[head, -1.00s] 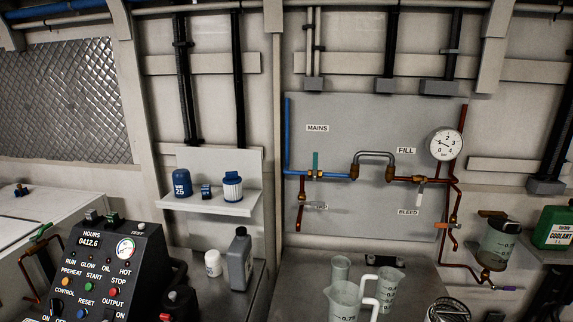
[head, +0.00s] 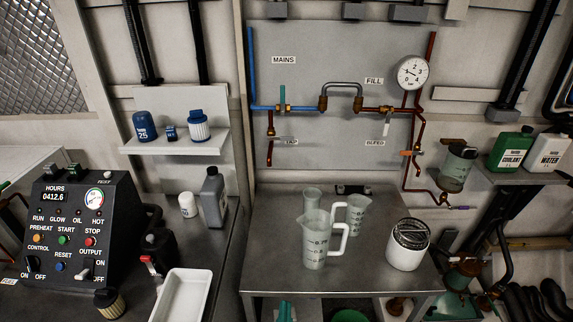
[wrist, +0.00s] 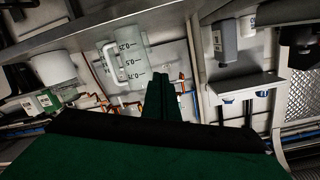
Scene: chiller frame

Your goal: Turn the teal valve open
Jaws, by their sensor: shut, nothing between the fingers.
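The teal valve handle (head: 282,95) is on the blue mains pipe of the grey wall panel, below the MAINS label. The handle stands upright, crosswise to the horizontal pipe, beside brass fittings. My gripper (wrist: 162,84) shows in the wrist view as two dark green fingers shut together with nothing between them. It is well apart from the valve. The wrist view is upside down, and the valve handle cannot be made out there; the fingers cover part of the pipework.
A steel bench (head: 270,255) stands below the panel, with measuring jugs (head: 316,243) and a white canister (head: 407,246) on it. A shelf (head: 175,140) with blue filters is left of the pipes. A pressure gauge (head: 412,73) is at right. The space before the valve looks clear.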

